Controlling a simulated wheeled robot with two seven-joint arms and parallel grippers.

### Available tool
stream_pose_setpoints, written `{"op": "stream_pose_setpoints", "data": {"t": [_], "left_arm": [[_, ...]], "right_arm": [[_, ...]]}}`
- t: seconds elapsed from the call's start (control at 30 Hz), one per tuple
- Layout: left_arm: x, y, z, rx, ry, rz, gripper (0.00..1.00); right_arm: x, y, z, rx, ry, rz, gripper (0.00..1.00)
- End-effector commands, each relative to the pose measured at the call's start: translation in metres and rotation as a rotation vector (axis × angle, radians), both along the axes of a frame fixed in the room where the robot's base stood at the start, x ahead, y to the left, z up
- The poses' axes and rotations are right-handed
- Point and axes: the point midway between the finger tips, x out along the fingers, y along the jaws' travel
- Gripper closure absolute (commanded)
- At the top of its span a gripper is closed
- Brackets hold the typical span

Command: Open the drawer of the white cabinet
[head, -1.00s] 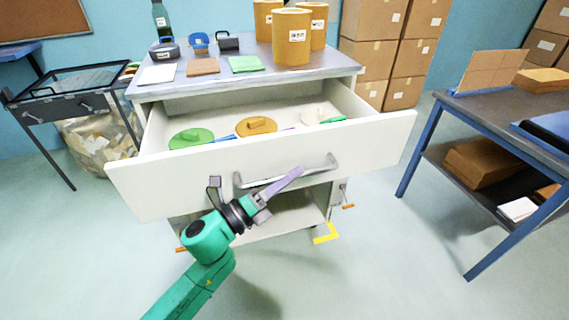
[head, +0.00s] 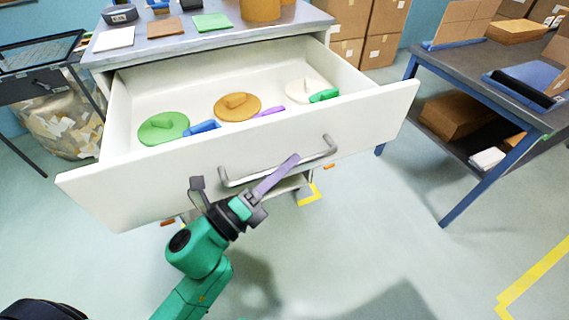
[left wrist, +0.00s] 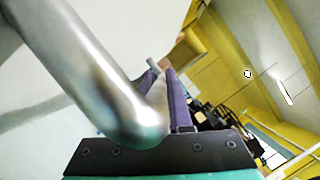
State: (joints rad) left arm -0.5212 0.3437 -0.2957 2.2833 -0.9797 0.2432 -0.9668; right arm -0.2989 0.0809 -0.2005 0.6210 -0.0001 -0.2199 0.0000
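The white cabinet (head: 215,53) has its top drawer (head: 185,165) pulled well out. A grey bar handle (head: 324,152) crosses the drawer front. My left gripper (head: 275,177) is at the handle, with a purple finger lying across the near side of the bar. In the left wrist view, the handle (left wrist: 100,80) runs close past the camera, and its bend lies at the purple fingers (left wrist: 166,92). It hides most of one finger, so I cannot tell whether they are shut on it. My right gripper is not in view.
The drawer holds a green lid (head: 163,128), an orange lid (head: 237,107), a white lid (head: 306,91) and small coloured pieces. A blue-legged table (head: 410,100) stands right, a dark cart (head: 40,82) left. Open floor (head: 400,240) lies in front.

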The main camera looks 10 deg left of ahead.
Motion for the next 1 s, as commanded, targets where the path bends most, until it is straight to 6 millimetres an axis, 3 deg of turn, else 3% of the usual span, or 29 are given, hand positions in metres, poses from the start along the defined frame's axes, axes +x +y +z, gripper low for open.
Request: {"op": "stream_pose_setpoints", "data": {"t": [0.03,0.07,0.63,1.0], "left_arm": [[0.000,0.000,-0.001,0.000,0.000,-0.001,0.64],[0.000,0.000,-0.001,0.000,0.000,-0.001,0.53],[-0.004,0.003,-0.003,0.000,0.002,0.001,0.53],[-0.053,0.042,-0.020,-0.002,0.007,0.003,0.53]], "right_arm": [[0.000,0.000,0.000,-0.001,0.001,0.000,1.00],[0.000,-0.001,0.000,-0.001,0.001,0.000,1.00],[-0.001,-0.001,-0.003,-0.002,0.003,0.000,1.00],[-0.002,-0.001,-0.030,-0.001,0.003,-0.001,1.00]]}}
